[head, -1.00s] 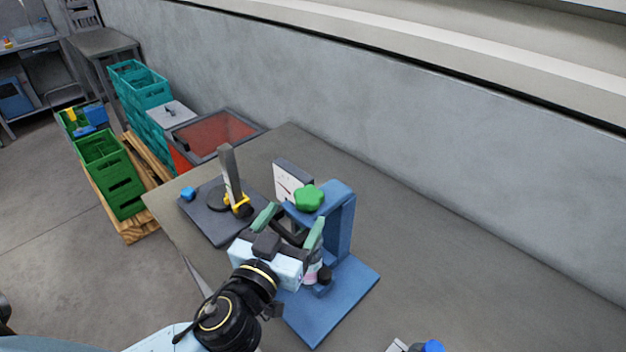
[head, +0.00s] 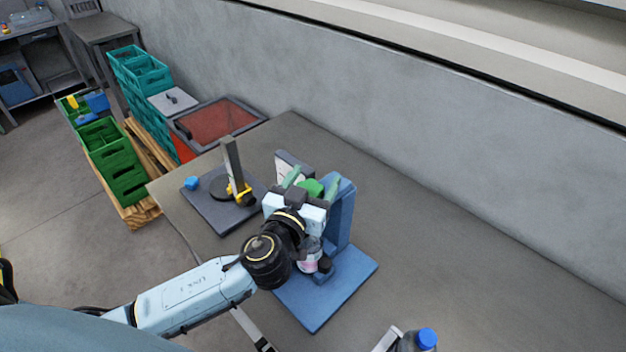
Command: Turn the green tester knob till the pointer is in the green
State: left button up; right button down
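The green tester knob (head: 312,188) sits high on the front of the blue tester stand (head: 342,215), and is partly hidden by my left gripper. My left gripper (head: 313,181) is at the knob, with its green fingers on either side of it. The fingers look open, and I cannot see whether they touch the knob. The white dial plate (head: 287,163) stands behind and left of the knob. It is mostly covered by the gripper, so I cannot read the pointer.
A small bottle (head: 309,256) stands on the tester's base below my gripper. The table's right side is clear.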

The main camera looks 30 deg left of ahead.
pick_arm(q)
jog(key=c, duration=0.8)
